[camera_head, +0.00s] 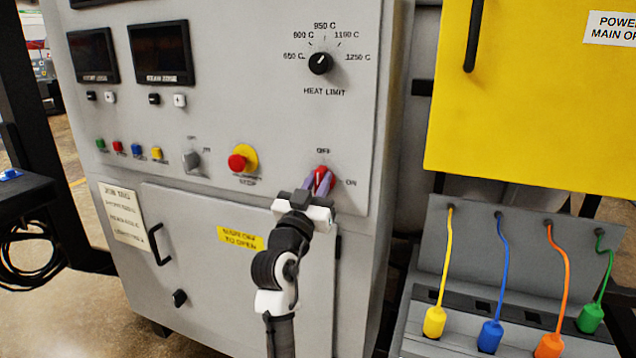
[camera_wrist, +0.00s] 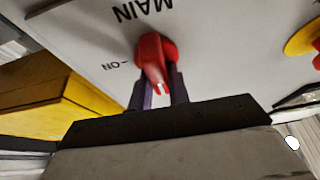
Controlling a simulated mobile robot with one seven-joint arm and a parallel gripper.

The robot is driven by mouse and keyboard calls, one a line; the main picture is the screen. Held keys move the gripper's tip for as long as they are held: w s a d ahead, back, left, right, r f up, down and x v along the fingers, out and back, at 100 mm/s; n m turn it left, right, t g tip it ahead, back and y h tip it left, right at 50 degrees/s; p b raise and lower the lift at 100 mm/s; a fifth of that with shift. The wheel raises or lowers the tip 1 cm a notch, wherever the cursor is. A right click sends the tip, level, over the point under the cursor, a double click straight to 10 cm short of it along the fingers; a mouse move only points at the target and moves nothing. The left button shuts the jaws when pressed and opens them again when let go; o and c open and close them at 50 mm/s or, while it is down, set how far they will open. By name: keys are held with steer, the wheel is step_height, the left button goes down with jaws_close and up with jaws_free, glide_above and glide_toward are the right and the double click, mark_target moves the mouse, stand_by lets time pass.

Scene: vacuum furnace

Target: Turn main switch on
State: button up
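The main switch (camera_head: 321,172) is a red rotary knob low on the right of the grey furnace panel, with OFF printed above it and ON to its right. In the wrist view the red knob (camera_wrist: 154,52) shows close up. The white mark on its handle points down in that view, away from the ON label, which fits the OFF side. My gripper (camera_head: 318,184) reaches the knob from the front. In the wrist view its two purple fingers (camera_wrist: 160,92) lie on either side of the handle, with no clear gap. The fingers partly hide the knob in the head view.
A red emergency stop on a yellow base (camera_head: 238,162) sits left of the switch. A heat limit dial (camera_head: 320,62) is above. A yellow cabinet (camera_head: 530,110) and a rack (camera_head: 455,250) with coloured cables stand to the right. A door handle (camera_head: 156,245) projects below left.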

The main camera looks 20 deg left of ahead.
jaws_close()
